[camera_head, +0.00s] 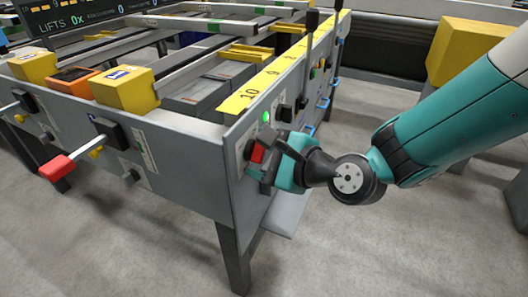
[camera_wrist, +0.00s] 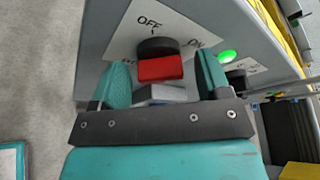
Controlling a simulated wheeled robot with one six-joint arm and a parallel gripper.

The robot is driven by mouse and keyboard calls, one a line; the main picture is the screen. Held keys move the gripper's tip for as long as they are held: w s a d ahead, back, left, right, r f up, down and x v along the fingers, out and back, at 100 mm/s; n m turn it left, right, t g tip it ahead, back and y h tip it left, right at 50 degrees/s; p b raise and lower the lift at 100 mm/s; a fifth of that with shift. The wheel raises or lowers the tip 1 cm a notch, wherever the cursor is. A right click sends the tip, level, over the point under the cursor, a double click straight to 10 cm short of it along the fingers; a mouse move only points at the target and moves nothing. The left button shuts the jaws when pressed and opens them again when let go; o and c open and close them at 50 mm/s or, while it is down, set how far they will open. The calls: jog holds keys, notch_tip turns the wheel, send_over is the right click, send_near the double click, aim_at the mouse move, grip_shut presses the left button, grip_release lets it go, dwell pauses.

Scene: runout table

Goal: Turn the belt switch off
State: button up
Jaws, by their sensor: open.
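The belt switch has a black base with a red handle and shows in the wrist view (camera_wrist: 160,69), on a white plate marked OFF above it and ON to its upper right. In the head view the switch (camera_head: 258,152) is on the table's side panel near the front corner. My gripper (camera_wrist: 165,80) is open, with one teal finger on each side of the red handle. I cannot tell whether either finger touches it. In the head view my gripper (camera_head: 274,163) partly hides the switch plate. Which mark the handle points to is unclear.
A green lamp (camera_wrist: 226,57) is lit right of the switch; it also shows in the head view (camera_head: 266,116). Further controls and black levers (camera_head: 312,20) line the side panel. A red-handled lever (camera_head: 57,168) sticks out of the front panel. The floor (camera_head: 370,240) at the right is clear.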

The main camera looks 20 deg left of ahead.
jog(key=c, duration=0.9)
jog(key=shift+f+n+b, duration=0.1)
jog(key=shift+n+b, duration=0.2)
jog(key=n+t+b, duration=0.1)
jog(key=b, duration=0.1)
jog(key=n+y+b, duration=0.1)
jog(key=n+b, duration=0.1)
jog(key=shift+f+n+t+b, duration=0.3)
jog(key=shift+t+b, duration=0.1)
jog(key=n+y+b, duration=0.1)
jog(key=n+b, duration=0.3)
jog(key=b, duration=0.3)
jog(key=n+y+b, duration=0.2)
jog(key=n+b, duration=0.2)
jog(key=b, duration=0.4)
jog(key=n+y+b, duration=0.1)
jog(key=n+b, duration=0.3)
jog(key=b, duration=0.3)
jog(key=shift+n+y+b, duration=0.4)
jog(key=shift+r, duration=0.15)
